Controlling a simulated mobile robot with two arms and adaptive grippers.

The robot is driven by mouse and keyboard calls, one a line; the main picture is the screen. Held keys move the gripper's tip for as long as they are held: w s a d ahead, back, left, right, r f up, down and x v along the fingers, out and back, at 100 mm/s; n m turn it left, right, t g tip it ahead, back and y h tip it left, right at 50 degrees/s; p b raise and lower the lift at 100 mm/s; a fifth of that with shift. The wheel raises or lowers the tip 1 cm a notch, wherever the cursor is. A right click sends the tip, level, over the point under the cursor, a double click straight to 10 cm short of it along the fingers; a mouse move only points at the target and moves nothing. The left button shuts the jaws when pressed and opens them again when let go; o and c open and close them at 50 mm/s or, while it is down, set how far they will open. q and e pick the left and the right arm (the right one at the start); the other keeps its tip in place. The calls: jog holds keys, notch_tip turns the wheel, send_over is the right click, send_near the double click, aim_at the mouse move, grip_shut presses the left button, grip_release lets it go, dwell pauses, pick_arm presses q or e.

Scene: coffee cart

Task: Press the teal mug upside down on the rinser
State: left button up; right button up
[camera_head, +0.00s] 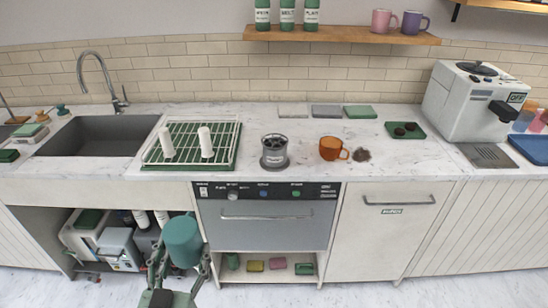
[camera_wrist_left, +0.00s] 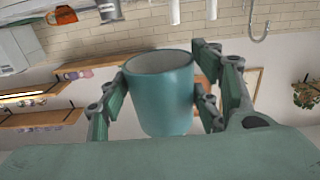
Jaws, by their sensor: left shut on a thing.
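The teal mug (camera_head: 183,236) is in my left gripper (camera_head: 181,264), in front of the counter and below its top. Its closed teal base faces up in the head view. In the left wrist view, which is upside down, the mug (camera_wrist_left: 160,95) shows its pale open mouth toward the counter side, so it is held upside down. The fingers of my left gripper (camera_wrist_left: 155,98) are shut on its sides. A grey round device with a label, apparently the rinser (camera_head: 274,151), stands on the counter, to the mug's right and farther back. My right gripper is not in view.
A green drying rack (camera_head: 188,158) with two white upright pegs stands left of the rinser. An orange mug (camera_head: 331,148) and a brown heap (camera_head: 362,155) are on its right. The sink (camera_head: 100,135) and tap are at left, the coffee machine (camera_head: 470,105) at right.

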pick_arm(q)
jog(key=w+n+p, duration=0.1)
jog(key=n, duration=0.1)
jog(key=n+p, duration=0.1)
jog(key=n, duration=0.1)
jog(key=w+n+p, duration=0.1)
jog(key=n, duration=0.1)
jog(key=shift+w+r, duration=0.1)
jog(key=shift+w, duration=0.25)
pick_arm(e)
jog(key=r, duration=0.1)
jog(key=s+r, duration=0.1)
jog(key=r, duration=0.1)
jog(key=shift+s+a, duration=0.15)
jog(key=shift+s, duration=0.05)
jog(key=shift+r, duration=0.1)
pick_arm(q)
jog(key=n+p, duration=0.1)
jog(key=n, duration=0.5)
jog(key=shift+p, duration=0.35)
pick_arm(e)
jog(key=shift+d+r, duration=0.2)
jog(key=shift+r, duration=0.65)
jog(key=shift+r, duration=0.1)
